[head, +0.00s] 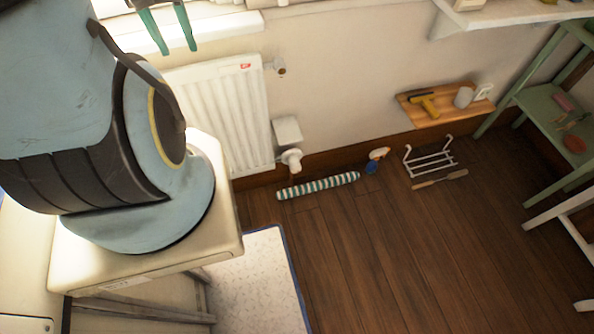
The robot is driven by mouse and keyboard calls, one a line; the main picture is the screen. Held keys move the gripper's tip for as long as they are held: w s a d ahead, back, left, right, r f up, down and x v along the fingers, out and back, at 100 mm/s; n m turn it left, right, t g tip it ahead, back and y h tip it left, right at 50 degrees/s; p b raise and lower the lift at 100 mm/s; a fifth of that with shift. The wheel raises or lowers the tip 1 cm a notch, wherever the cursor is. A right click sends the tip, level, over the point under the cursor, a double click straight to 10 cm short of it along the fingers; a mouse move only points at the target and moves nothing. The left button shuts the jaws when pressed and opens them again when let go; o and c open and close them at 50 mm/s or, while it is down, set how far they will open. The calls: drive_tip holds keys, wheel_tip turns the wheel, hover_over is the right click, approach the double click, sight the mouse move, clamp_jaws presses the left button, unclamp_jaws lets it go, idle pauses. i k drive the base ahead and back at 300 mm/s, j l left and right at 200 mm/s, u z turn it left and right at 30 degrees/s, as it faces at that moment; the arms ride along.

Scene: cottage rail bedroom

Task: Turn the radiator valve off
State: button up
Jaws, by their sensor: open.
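The white panel radiator (222,110) stands against the wall below the window sill, left of centre. A white round valve (291,157) sits at its lower right corner, close to the floor; its setting is too small to read. A small fitting (280,68) sticks out at the radiator's upper right. My gripper (174,48) shows at the top left, only its two teal fingers in view. The fingers are apart with nothing seen between them. In the picture they are up and left of the valve, in front of the sill, clear of the valve.
A white box (287,130) is just above the valve. A striped roll (318,186), a small blue-and-white item (376,160), a wire rack (429,162) and a brush-like tool (440,179) lie along the wall. A wooden shelf (447,112) and green shelving (552,102) are right. Middle floor is clear.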

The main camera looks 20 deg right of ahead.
sight(295, 163)
drive_tip(key=j+z, duration=0.4)
drive_tip(key=j, duration=0.3)
drive_tip(key=k+j+z, duration=0.2)
drive_tip(key=j, duration=0.25)
drive_tip(key=j+z, duration=0.25)
drive_tip(key=j, duration=0.2)
